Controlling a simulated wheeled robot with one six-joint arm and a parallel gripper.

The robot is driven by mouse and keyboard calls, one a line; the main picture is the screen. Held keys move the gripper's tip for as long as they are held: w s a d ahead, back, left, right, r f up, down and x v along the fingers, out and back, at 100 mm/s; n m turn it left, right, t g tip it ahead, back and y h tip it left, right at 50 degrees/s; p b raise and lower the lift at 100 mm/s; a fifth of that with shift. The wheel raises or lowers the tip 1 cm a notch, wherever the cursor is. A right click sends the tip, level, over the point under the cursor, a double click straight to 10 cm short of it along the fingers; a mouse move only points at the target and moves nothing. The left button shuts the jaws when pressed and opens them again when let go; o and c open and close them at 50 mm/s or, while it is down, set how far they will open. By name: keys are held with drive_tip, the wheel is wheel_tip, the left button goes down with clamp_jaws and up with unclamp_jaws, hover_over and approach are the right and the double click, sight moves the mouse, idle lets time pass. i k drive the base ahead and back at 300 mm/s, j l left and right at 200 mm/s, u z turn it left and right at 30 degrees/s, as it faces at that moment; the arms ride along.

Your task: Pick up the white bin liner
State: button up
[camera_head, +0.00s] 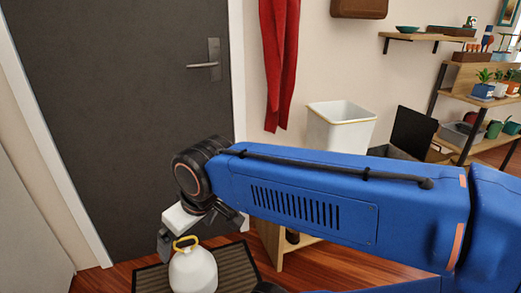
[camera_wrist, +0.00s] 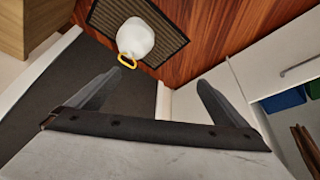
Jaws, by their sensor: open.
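The white bin liner (camera_head: 194,272) appears to be the full, rounded white bag with a yellow loop (camera_head: 185,242) on top. It sits on the dark ribbed doormat (camera_head: 240,262) by the door. The bag (camera_wrist: 136,37) and its yellow loop (camera_wrist: 127,61) also show in the wrist view, beyond the left fingertip. My gripper (camera_head: 202,235) is open and close to the bag in the head view. In the wrist view my gripper (camera_wrist: 158,84) has its fingers wide apart with nothing between them. Part of the bag's base is cut off in the head view.
A dark grey door (camera_head: 110,110) stands behind the mat. A low wooden piece (camera_head: 272,241) is right of the mat. Shelves with plants (camera_head: 485,90) are at right.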

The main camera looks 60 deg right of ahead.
sight(342, 126)
drive_tip(key=l+z, duration=0.1)
drive_tip(key=z, duration=2.05)
